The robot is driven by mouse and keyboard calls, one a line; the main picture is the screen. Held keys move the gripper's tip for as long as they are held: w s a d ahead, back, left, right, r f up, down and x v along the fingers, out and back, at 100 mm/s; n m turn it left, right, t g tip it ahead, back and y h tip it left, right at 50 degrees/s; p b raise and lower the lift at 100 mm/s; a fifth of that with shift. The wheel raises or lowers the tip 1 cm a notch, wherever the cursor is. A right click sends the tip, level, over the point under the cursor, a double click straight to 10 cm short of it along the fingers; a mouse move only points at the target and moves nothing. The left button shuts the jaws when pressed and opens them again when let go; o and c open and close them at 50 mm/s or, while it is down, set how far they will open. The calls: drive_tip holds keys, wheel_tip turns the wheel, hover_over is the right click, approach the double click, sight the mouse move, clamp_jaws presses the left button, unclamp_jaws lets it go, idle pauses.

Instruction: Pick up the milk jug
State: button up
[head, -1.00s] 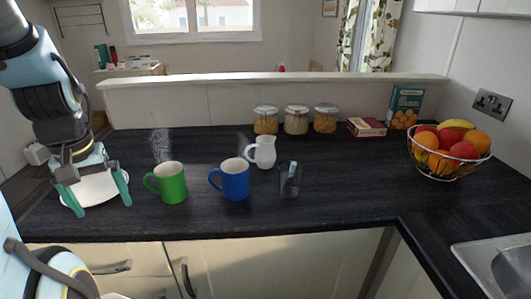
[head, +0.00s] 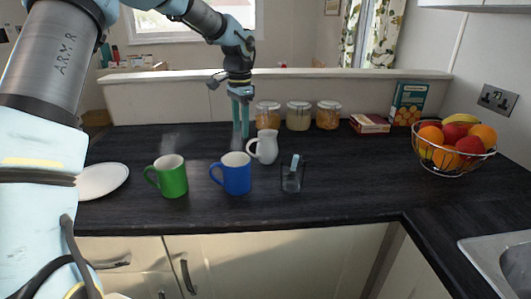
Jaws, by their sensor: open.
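The white milk jug (head: 267,147) stands upright on the dark counter, behind and to the right of the blue mug (head: 236,175). Its handle points left. My gripper (head: 240,134) hangs with its teal fingers pointing down, just left of the jug in the picture and behind the blue mug. The gripper is open and holds nothing. I cannot tell the exact gap between the fingers and the jug.
A clear glass (head: 291,176) stands right of the jug. Lidded jars (head: 298,116) line the back ledge. A white plate (head: 104,181) lies at left, a fruit basket (head: 455,160) at right.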

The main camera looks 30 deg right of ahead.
sight(251, 153)
drive_tip(key=d, duration=0.3)
drive_tip(key=shift+w+m, duration=0.1)
drive_tip(key=shift+m, duration=0.3)
drive_tip(key=shift+d+f, duration=0.15)
drive_tip(key=shift+f, duration=0.2)
wheel_tip(251, 153, down, 5)
drive_tip(key=shift+r+p, duration=0.1)
drive_tip(key=shift+p, duration=0.8)
drive_tip(key=shift+a+f+p, duration=0.15)
drive_tip(key=shift+f+p, duration=0.6)
drive_tip(key=shift+f, duration=0.55)
drive_tip(key=shift+a+f+p, duration=0.1)
drive_tip(key=shift+f+p, duration=0.6)
drive_tip(key=shift+f, duration=0.6)
clamp_jaws()
